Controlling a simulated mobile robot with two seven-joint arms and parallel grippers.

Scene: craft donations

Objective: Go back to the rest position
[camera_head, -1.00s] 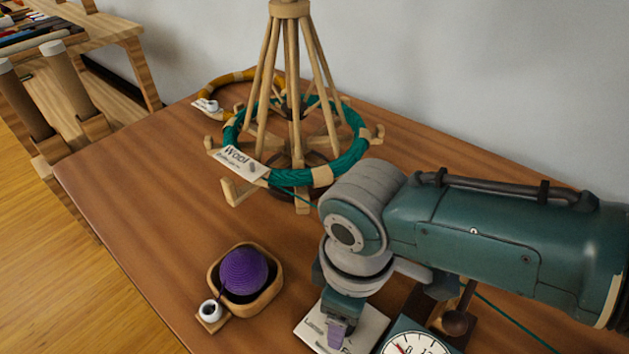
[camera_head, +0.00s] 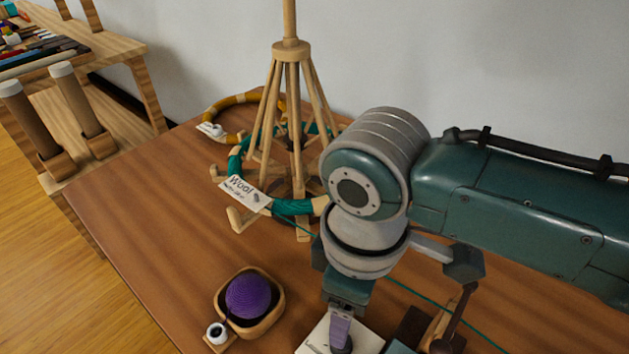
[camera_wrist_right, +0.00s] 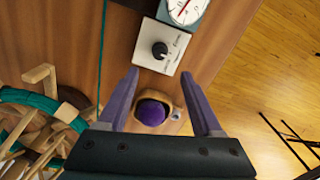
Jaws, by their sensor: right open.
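My right arm reaches in from the right in the head view. Its gripper (camera_head: 342,338) points down over the table, with one purple finger showing near the lower edge. In the right wrist view the two purple fingers of this gripper (camera_wrist_right: 163,84) stand wide apart with nothing held between them. The purple yarn ball in its wooden bowl appears between and below the fingers, apart from them. My left gripper is not in view.
A wooden yarn swift (camera_head: 286,75) carries a teal skein (camera_head: 293,207). A purple yarn ball (camera_head: 248,296) sits in a wooden bowl (camera_head: 272,322). A pale knob box (camera_wrist_right: 146,46) stands by a dial scale (camera_wrist_right: 190,12). Teal yarn crosses the table. The table's left part is clear.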

